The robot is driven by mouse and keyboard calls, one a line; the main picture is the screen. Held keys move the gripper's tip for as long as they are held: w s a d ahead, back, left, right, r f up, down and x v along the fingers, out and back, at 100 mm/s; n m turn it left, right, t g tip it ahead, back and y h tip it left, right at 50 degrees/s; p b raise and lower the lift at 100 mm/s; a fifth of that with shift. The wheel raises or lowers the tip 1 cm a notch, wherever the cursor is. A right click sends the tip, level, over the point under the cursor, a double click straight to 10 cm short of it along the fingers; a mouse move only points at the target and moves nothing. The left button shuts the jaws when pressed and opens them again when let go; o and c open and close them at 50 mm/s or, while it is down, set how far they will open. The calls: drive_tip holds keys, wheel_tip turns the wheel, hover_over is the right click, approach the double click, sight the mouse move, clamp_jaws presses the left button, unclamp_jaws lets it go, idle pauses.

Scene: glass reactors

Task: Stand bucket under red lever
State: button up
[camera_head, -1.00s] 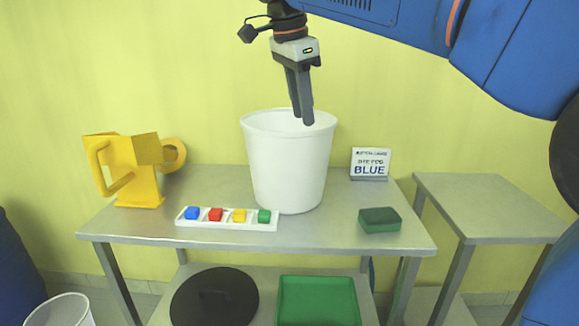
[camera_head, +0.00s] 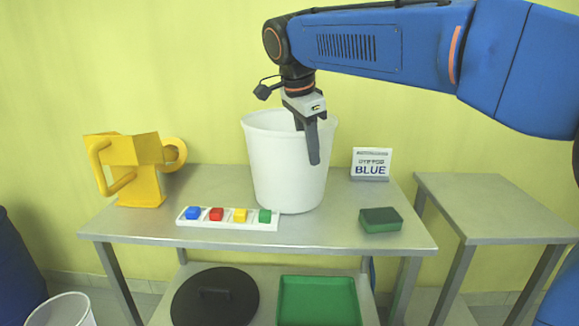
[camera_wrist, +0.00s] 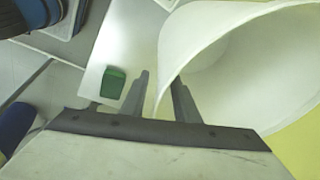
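The large white bucket (camera_head: 285,165) stands upright on the metal table, right of its middle; its rim also shows in the wrist view (camera_wrist: 240,45). My gripper (camera_head: 308,142) is lowered at the bucket's front right rim, one finger outside the wall and the other mostly hidden inside. In the wrist view my gripper (camera_wrist: 161,85) is open, with the bucket wall between its fingers and a visible gap around it. No red lever shows in any view.
A strip of coloured buttons (camera_head: 228,225) lies before the bucket. A yellow handled object (camera_head: 138,170) stands left, a green sponge (camera_head: 380,220) and BLUE sign (camera_head: 371,164) right. A bare side table (camera_head: 490,205) stands farther right. Below are a black lid (camera_head: 214,297) and green tray (camera_head: 318,302).

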clamp_jaws()
idle(1.4)
